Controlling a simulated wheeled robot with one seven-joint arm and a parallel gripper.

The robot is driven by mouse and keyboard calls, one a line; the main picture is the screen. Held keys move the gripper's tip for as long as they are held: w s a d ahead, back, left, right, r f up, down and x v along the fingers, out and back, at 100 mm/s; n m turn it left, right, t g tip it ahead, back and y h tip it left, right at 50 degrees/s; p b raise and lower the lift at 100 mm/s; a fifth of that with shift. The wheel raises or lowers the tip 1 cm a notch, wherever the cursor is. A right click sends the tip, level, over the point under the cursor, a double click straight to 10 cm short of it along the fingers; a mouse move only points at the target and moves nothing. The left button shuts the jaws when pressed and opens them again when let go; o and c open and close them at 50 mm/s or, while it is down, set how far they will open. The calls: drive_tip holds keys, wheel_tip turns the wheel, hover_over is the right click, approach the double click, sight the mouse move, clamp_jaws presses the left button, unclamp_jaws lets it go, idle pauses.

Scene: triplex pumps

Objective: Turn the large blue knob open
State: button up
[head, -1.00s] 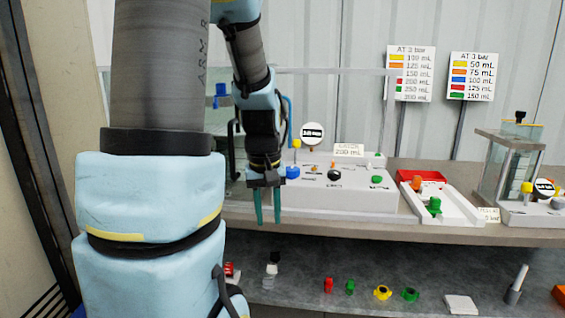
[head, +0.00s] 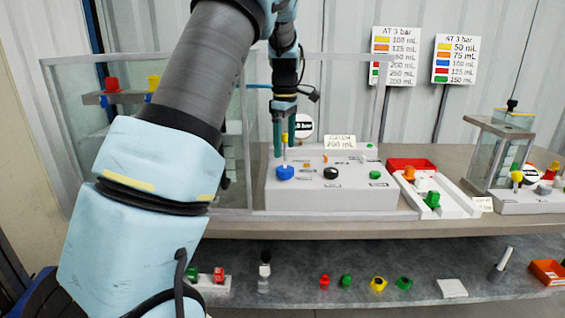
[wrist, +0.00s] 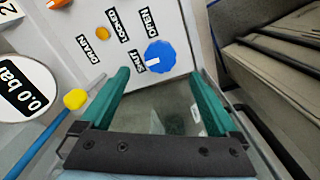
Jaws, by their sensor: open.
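The large blue knob (head: 285,173) sits on the left end of the white pump panel (head: 335,196). In the wrist view the blue knob (wrist: 160,56) lies beyond my fingertips, near a label reading OPEN and another label partly hard to read. My gripper (head: 291,153) is open and empty, fingers pointing down, just above the knob in the head view. In the wrist view my gripper (wrist: 160,75) has its teal fingers spread, with the knob ahead of the gap and apart from them.
A yellow-topped rod (wrist: 75,99) and a round 0.0 bar gauge (wrist: 25,88) stand left of my fingers. A black knob (head: 331,173) and green knob (head: 375,175) are on the panel. A clear-walled enclosure (head: 215,150) stands left. Several small parts lie on the lower shelf.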

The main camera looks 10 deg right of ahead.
sight(285, 168)
wheel_tip(285, 168, down, 7)
drive_tip(key=shift+r+p, duration=0.1)
drive_tip(key=shift+p, duration=0.5)
drive_tip(key=c, duration=1.4)
